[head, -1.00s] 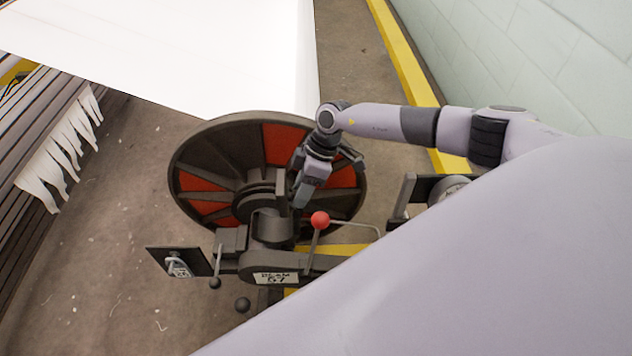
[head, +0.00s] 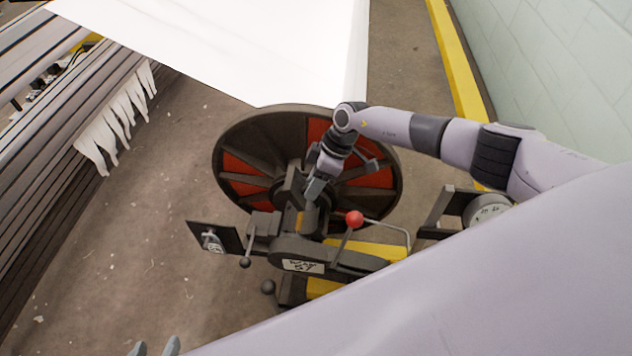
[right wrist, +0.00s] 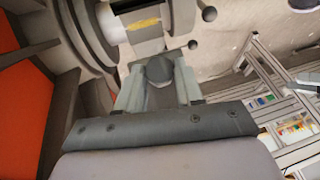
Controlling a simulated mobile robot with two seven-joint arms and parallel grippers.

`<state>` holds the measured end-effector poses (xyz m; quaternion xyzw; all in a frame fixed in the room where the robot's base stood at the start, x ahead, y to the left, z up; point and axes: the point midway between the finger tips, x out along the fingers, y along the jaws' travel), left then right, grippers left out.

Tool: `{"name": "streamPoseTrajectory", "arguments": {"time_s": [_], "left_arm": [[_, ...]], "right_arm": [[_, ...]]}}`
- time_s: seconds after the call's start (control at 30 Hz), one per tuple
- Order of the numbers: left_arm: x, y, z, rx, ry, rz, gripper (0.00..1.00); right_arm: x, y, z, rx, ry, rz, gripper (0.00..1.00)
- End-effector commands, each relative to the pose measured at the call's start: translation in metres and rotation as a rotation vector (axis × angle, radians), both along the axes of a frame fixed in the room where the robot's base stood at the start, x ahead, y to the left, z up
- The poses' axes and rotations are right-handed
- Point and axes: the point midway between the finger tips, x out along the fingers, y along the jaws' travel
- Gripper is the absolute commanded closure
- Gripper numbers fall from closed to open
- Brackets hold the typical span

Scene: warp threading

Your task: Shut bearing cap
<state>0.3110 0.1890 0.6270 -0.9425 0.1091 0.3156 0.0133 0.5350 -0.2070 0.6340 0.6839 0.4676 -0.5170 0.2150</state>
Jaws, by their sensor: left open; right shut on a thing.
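My right gripper (head: 314,190) is at the bearing beside the flange. The right wrist view shows it (right wrist: 160,85) shut on a grey rounded part that I take for the bearing cap (right wrist: 160,70). A yellowish strip (right wrist: 145,23) shows just beyond the cap, on the bearing. In the head view the gripper partly hides the cap, and I cannot tell its exact angle. My left gripper (head: 154,348) is open and empty at the bottom edge.
A red-knobbed lever (head: 354,218) rises right of the bearing. A small black-knobbed lever (head: 245,262) and a dark plate (head: 213,238) are on the left. White cloth (head: 220,45) runs beyond the flange. Bare floor (head: 130,250) lies to the left.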

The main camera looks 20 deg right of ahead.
Motion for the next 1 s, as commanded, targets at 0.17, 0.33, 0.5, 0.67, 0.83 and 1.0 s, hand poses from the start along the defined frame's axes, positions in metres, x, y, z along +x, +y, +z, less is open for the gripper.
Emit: {"name": "streamPoseTrajectory", "arguments": {"time_s": [0.17,0.33,0.5,0.67,0.83,1.0], "left_arm": [[0.0,-0.001,0.001,-0.005,0.0,0.004,0.46],[0.0,-0.001,0.0,-0.004,0.0,0.004,0.46],[0.0,-0.001,0.003,-0.004,0.0,0.004,0.46],[0.0,0.0,0.011,0.002,-0.004,0.002,0.46],[-0.001,0.003,0.012,0.011,-0.002,0.0,0.46],[-0.002,0.004,0.01,0.015,0.0,0.001,0.46]], "right_arm": [[0.003,0.007,0.006,0.017,-0.013,0.006,0.4],[0.002,0.004,0.004,0.01,-0.006,0.003,0.4],[0.001,0.0,0.008,0.007,-0.005,0.001,0.4],[0.001,-0.01,0.032,0.008,-0.007,0.001,0.4],[0.001,-0.02,0.056,0.011,-0.009,0.003,0.4],[0.0,-0.025,0.068,0.012,-0.008,0.004,0.4]]}}
